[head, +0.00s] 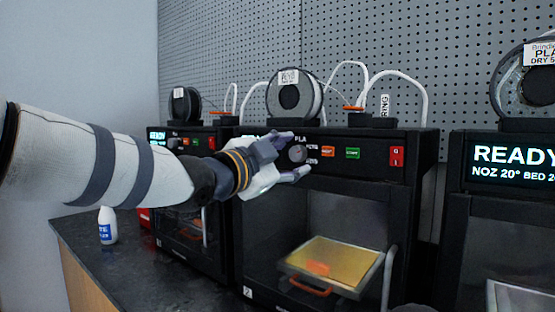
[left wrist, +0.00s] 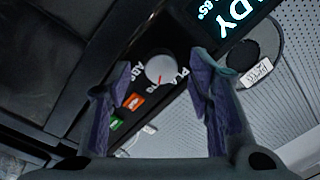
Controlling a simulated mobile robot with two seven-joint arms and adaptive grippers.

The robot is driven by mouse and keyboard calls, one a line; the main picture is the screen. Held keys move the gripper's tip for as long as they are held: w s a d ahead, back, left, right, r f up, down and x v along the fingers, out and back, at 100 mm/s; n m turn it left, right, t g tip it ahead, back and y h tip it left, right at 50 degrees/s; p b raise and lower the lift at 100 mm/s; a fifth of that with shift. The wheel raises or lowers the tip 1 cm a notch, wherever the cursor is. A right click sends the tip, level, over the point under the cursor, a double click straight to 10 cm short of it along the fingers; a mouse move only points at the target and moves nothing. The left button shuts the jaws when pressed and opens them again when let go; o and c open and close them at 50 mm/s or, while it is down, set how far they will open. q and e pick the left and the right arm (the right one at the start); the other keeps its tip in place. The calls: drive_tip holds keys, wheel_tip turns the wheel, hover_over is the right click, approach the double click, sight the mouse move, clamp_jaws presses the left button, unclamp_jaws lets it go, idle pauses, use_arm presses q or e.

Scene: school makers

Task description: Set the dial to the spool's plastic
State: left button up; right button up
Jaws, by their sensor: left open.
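The dial (head: 298,153) is a round knob on the front panel of the middle printer (head: 375,150). In the left wrist view the dial (left wrist: 160,68) is pale with a red pointer mark on its lower part, and words including PLA and ABS are printed around it. My left gripper (head: 291,156) is open, its fingers on either side of the dial. The wrist view shows gaps between the dial and both fingers. The grey spool (head: 293,98) stands on top of this printer; its white label (head: 289,77) is too small to read surely. My right gripper is out of view.
An orange button (head: 328,152), a green button (head: 352,153) and a red switch (head: 397,156) sit right of the dial. Another printer (head: 190,150) stands left, and one with a READY screen (head: 510,160) right. A white bottle (head: 107,225) stands on the dark counter.

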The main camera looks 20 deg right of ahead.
use_arm(q)
drive_tip(key=v, duration=1.1)
drive_tip(key=shift+a, duration=0.15)
drive_tip(key=shift+s, duration=0.1)
